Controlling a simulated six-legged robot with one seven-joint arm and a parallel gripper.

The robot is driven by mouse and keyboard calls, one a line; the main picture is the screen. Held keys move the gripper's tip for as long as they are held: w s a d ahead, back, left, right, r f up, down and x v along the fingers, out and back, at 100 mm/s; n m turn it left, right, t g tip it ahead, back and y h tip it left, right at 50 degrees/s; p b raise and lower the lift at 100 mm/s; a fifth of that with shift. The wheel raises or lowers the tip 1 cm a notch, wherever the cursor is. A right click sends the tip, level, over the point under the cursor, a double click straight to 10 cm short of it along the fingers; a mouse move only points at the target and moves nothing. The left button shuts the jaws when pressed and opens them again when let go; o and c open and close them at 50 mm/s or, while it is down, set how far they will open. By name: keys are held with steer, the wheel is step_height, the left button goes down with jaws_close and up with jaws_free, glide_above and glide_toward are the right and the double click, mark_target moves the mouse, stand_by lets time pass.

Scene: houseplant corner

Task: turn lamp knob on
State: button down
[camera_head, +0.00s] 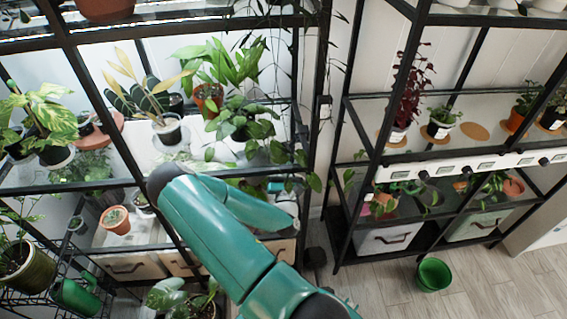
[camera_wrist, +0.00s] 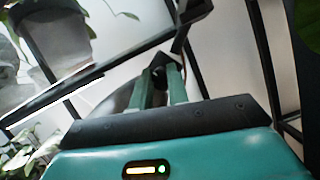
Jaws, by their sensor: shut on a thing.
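In the wrist view, the two green fingers of my gripper (camera_wrist: 160,76) point away from the camera and are closed on a small dark knob (camera_wrist: 159,64). The knob sits close to a black frame post. Its pointer or turn angle cannot be made out. In the head view my arm reaches to the left shelf unit, and its bent links hide most of the gripper and the held knob. I cannot tell from these views whether a lamp is lit.
Left black shelf unit (camera_head: 115,148) holds several potted plants, with hanging vines near its right post. Right shelf unit (camera_head: 345,165) carries a white strip (camera_head: 450,172) with several black knobs. A green pot (camera_head: 433,274) stands on the open wooden floor (camera_head: 500,285).

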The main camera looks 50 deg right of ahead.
steer(key=shift+m, duration=0.5)
steer(key=m+g, duration=0.2)
steer(key=m, duration=0.3)
steer(key=m+g, duration=0.2)
steer(key=m, duration=0.3)
steer(key=m+g+h, duration=0.1)
steer(key=m+g, duration=0.1)
steer(key=m, duration=0.3)
steer(key=shift+w+a+r+m+g, duration=0.25)
steer(key=shift+a+m+g, duration=0.05)
steer(key=shift+g, duration=0.1)
steer(key=c, duration=1.4)
jaws_free()
steer(key=shift+o, duration=0.2)
steer(key=shift+s, duration=0.1)
steer(key=v, duration=1.3)
steer(key=shift+a, duration=0.35)
